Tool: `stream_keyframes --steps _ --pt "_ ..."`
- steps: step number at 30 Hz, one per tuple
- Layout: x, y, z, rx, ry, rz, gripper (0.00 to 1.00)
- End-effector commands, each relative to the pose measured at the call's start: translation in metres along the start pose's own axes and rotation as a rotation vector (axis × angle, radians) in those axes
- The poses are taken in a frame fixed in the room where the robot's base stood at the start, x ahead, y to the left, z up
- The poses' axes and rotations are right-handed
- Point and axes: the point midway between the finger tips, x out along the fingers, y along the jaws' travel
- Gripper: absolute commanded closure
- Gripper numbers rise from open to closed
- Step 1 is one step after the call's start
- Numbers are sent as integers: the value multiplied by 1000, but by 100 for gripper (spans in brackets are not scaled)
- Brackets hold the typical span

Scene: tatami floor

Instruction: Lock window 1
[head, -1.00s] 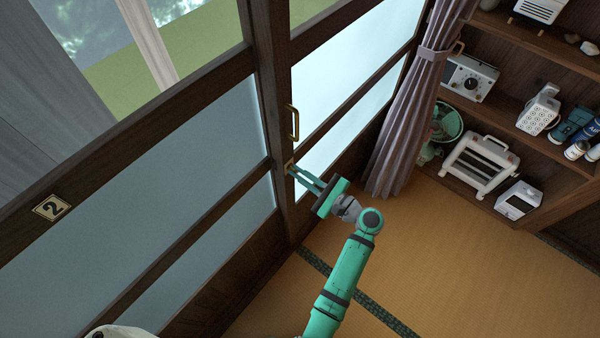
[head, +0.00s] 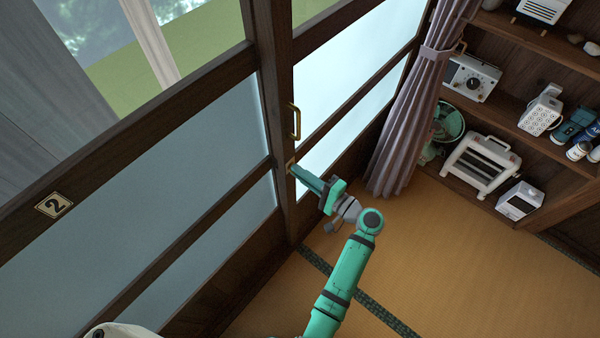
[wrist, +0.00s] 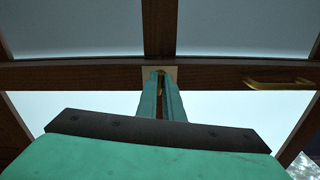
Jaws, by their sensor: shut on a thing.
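The window lock is a small brass piece on a light plate (wrist: 149,72), set in the dark wooden stile where the two sliding panels meet. In the head view the plate (head: 290,165) shows at the fingertips, below the brass pull handle (head: 295,122). My gripper (head: 293,170) reaches to the stile from the right and is shut on the lock piece; its two green fingers also show in the wrist view (wrist: 161,80). The fingers hide most of the lock, so whether it is locked cannot be told.
A tied mauve curtain (head: 415,120) hangs right of the window. Wooden shelves (head: 510,120) with appliances and bottles stand at the far right. A green fan (head: 445,125) stands beside the curtain. The tatami floor (head: 460,260) at the lower right is clear.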

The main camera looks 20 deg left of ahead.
Motion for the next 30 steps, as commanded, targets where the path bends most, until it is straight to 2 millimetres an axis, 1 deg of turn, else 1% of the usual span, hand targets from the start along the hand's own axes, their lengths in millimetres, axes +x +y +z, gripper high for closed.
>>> stream_keyframes --steps 6,12,26,27,29,30 --pt "-2 1 -1 -103 4 0 100" --pt "-1 1 -2 -152 5 1 100" --pt "2 1 0 -164 0 2 100" --pt "1 2 0 -164 0 2 90" --pt "1 1 0 -164 0 1 76" --pt "1 1 0 -164 0 1 74"
